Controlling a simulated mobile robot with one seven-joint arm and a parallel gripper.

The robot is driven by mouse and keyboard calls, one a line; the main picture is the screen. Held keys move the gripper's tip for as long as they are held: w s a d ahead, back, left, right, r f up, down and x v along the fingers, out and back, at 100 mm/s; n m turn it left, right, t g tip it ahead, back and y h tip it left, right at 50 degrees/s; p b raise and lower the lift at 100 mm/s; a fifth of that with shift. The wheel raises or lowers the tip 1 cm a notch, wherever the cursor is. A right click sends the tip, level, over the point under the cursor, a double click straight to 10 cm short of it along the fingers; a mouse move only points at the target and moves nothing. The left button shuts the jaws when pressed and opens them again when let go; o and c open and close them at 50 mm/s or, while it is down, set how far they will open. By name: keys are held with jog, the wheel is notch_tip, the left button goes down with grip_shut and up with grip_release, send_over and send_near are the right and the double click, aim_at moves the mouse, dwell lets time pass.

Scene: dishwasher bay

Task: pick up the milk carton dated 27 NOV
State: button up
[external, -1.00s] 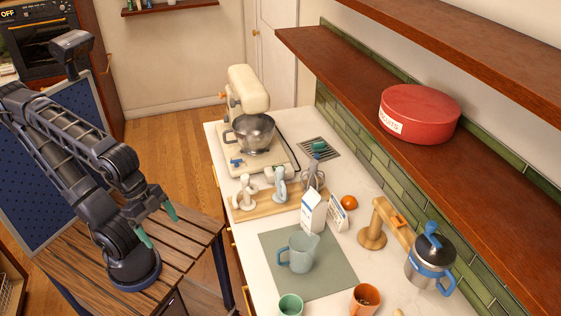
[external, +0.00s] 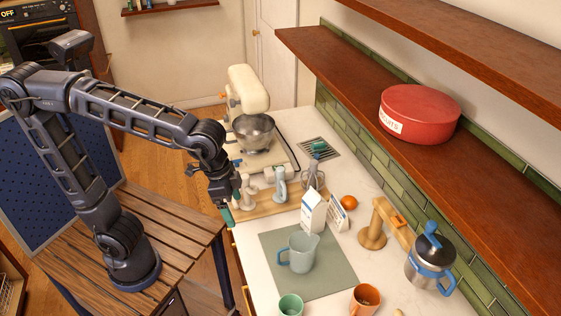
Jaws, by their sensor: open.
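A white milk carton (external: 312,213) with a gabled top and blue markings stands upright on the counter, at the back edge of the grey-green mat (external: 327,279). Its date is too small to read. A white printed piece (external: 338,214), perhaps a card or another carton, is just right of it, partly hidden. My gripper (external: 231,204) is open and empty, pointing down at the counter's left edge by the wooden board (external: 262,209), well left of the carton. One teal fingertip shows clearly; the other is mostly hidden.
A blue-green pitcher (external: 299,255) stands on the mat in front of the carton. Mixer attachments on the board, an orange (external: 349,202) and a wooden stand (external: 372,237) surround the carton. The stand mixer (external: 248,95) is behind. Shelves (external: 430,110) overhang the right side.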

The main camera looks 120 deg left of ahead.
jog(key=w+a+f+n+g, duration=0.1)
jog(key=w+a+f+n, duration=0.1)
jog(key=w+a, duration=0.45)
jog(key=w+a+f+n, duration=0.1)
jog(key=w+a+n, duration=0.15)
jog(key=a, duration=0.65)
jog(key=n+g, duration=0.2)
send_over(314, 195)
jog(key=shift+h, duration=0.3)
jog(key=f, duration=0.6)
jog(key=shift+s+d, duration=0.1)
jog(key=shift+d, duration=0.25)
jog(key=shift+a+f, duration=0.15)
jog(key=shift+a, duration=0.1)
jog(key=shift+f, duration=0.35)
notch_tip(314, 195, down, 5)
jog(key=shift+a+r, duration=0.1)
jog(key=shift+r, duration=0.05)
jog(key=shift+w+a+f, duration=0.1)
jog(key=shift+w+f, duration=0.05)
jog(key=shift+f, duration=1.2)
jog(key=shift+w+a+f, duration=0.1)
jog(key=shift+w+f, duration=0.05)
jog(key=shift+f, duration=1.15)
grip_shut()
